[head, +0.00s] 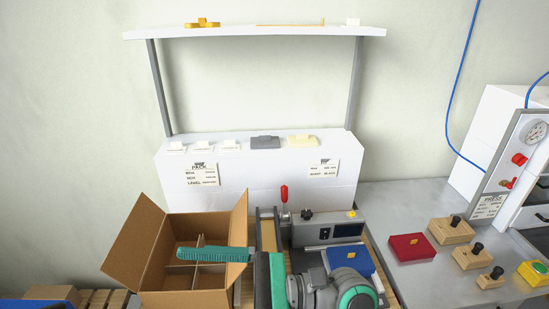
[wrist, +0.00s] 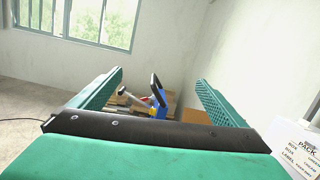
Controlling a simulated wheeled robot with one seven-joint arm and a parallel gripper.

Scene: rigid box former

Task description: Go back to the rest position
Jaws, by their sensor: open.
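My gripper (head: 212,255) is teal and points left in the head view. One finger shows in front of the open cardboard box (head: 137,238); the other finger is not clearly seen there. In the wrist view both ribbed fingers of my gripper (wrist: 160,92) are wide apart with nothing between them. The cardboard box has its flaps spread and dividers inside. How high the finger is above the box is hard to tell.
A box former with a red-handled clamp (head: 284,194) and a blue block (head: 350,259) stand close to my arm. A white shelf unit (head: 258,185) is behind. On the right bench are a red block (head: 411,246) and wooden fixtures (head: 451,231). A blue-handled cart (wrist: 158,97) shows beyond the fingers.

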